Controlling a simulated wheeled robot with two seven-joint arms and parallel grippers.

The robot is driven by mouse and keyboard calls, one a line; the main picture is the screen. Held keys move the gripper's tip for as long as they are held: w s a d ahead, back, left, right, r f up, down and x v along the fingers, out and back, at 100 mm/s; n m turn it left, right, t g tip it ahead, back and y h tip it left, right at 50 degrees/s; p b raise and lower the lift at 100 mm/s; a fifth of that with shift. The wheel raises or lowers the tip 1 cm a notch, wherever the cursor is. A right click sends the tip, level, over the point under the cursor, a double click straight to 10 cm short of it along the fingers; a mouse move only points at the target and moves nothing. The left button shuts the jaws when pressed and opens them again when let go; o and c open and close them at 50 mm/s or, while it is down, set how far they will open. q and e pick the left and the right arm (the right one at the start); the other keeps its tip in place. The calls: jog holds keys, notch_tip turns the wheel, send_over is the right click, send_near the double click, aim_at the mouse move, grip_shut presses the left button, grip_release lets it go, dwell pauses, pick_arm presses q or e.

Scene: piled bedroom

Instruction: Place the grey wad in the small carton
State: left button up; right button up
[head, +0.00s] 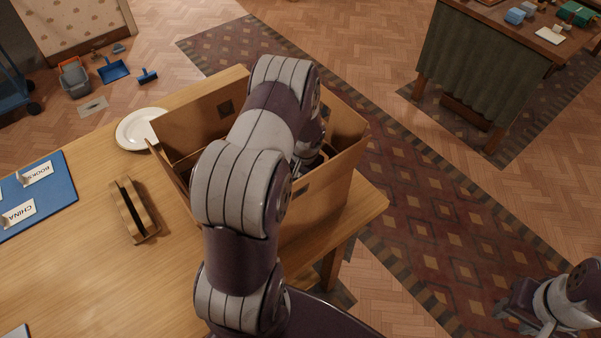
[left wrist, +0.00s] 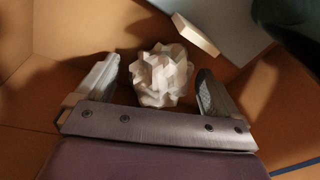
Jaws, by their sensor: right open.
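An open cardboard carton (head: 315,205) stands on the wooden table, and it is the only carton I can make out. My right gripper (head: 520,315) is open and empty over the floor at the lower right, away from the table.
A white plate (head: 141,128), a slotted wooden block (head: 134,210) and a blue board (head: 40,195) with labels lie left of the carton. A pale block (left wrist: 195,34) sits behind the wad. A second table (head: 490,55) stands at the upper right.

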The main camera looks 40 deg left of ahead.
pick_arm(q)
jog(key=shift+r, duration=0.25)
notch_tip(320, 180, up, 12)
jog(key=d, duration=0.1)
jog(key=shift+s+d+f, duration=0.2)
jog(key=shift+s+d, duration=0.2)
jog(key=shift+s, duration=0.05)
